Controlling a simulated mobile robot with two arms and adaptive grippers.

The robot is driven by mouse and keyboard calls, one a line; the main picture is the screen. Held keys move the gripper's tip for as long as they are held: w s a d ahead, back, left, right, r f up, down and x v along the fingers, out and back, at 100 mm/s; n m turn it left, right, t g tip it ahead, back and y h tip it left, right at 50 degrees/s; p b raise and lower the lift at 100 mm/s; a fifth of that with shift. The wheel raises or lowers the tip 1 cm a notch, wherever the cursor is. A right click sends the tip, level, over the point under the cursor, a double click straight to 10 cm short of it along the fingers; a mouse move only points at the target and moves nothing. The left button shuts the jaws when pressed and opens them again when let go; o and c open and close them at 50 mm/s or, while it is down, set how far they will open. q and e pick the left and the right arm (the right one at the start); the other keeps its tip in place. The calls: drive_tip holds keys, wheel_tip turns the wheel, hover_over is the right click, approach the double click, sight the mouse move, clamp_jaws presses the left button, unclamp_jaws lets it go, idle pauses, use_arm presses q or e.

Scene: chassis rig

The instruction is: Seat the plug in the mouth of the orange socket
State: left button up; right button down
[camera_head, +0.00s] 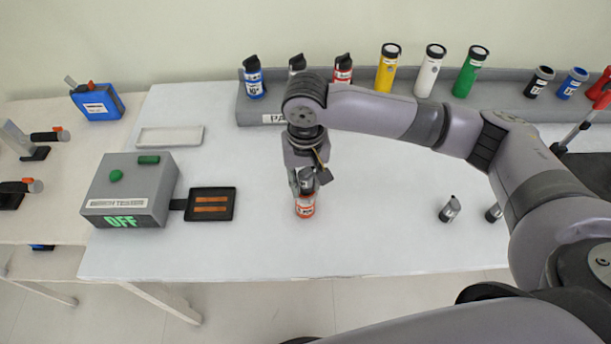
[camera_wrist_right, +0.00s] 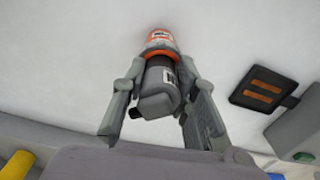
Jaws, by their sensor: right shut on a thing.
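My right gripper (camera_head: 306,182) points down over the white table and is shut on the grey and black plug (camera_wrist_right: 158,92), with one finger on each side of it. The plug also shows between the fingers in the head view (camera_head: 306,174). The orange socket (camera_head: 305,208), with a white label band, stands on the table directly below. It also shows in the wrist view (camera_wrist_right: 160,42). The plug's dark end meets the socket's orange rim, roughly in line. I cannot tell how deep it sits. My left gripper is not in view.
A grey box (camera_head: 130,190) reading OFF, with a black pad (camera_head: 210,204), stands to the left. A white tray (camera_head: 170,135) lies behind it. A grey rack (camera_head: 510,98) with several coloured cylinders runs along the back. A loose grey piece (camera_head: 449,209) stands to the right.

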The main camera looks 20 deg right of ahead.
sight(305, 175)
drive_tip(key=c, duration=1.3)
unclamp_jaws()
drive_tip(key=shift+f, duration=0.1)
drive_tip(key=shift+r, duration=0.25)
wheel_tip(305, 175, up, 13)
drive_tip(key=shift+f+b, duration=0.1)
drive_tip(key=shift+b, duration=0.95)
